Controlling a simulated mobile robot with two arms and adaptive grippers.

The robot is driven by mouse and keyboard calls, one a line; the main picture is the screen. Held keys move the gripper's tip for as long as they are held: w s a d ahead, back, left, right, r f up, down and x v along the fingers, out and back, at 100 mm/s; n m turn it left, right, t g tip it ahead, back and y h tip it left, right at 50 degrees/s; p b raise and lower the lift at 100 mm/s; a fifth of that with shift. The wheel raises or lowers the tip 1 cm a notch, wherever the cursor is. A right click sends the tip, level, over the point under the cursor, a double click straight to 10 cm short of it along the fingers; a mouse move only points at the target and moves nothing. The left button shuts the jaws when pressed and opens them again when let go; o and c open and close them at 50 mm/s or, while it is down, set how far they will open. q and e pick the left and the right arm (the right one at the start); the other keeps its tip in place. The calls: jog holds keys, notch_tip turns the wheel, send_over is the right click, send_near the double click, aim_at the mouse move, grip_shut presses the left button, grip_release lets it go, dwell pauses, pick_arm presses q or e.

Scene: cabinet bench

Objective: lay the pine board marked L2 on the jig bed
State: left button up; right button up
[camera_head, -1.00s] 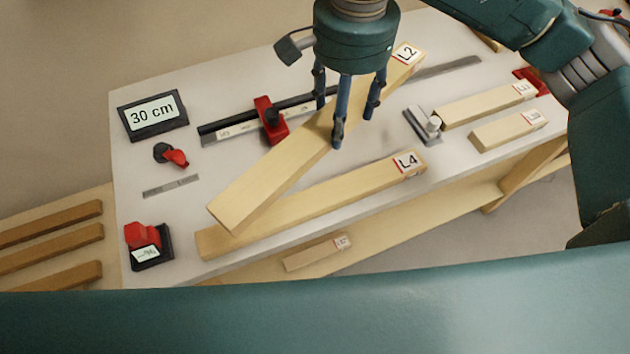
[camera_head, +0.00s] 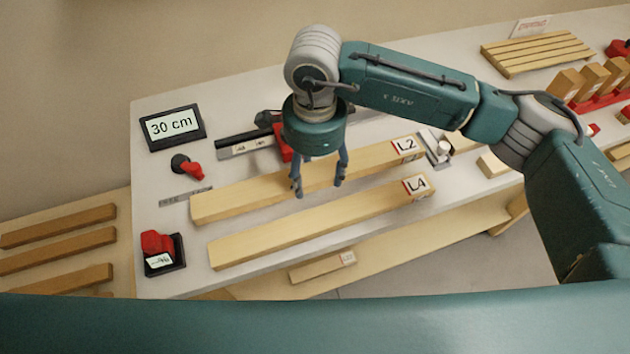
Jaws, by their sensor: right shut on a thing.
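The pine board marked L2 (camera_head: 240,197) runs lengthwise along the bench, roughly parallel to the board marked L4 (camera_head: 300,231) in front of it. My right gripper (camera_head: 318,187) is shut on the L2 board near its middle, with fingers pointing down. I cannot tell whether the board touches the surface below. A black rail with a pale scale (camera_head: 246,145) and a red stop (camera_head: 283,151) lies just behind the L2 board, partly hidden by my arm. A metal clamp (camera_head: 440,150) stands near its labelled end. My left gripper is not in view.
A short board (camera_head: 322,267) lies on a lower shelf. A slatted rack (camera_head: 540,52) stands at the back right.

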notch_tip(320, 180, down, 5)
jog(key=shift+f+p, duration=0.15)
jog(key=shift+p, duration=0.55)
jog(key=shift+f+b, duration=0.35)
jog(key=o, duration=1.3)
jog(key=shift+c, duration=0.2)
jog(key=shift+r, duration=0.1)
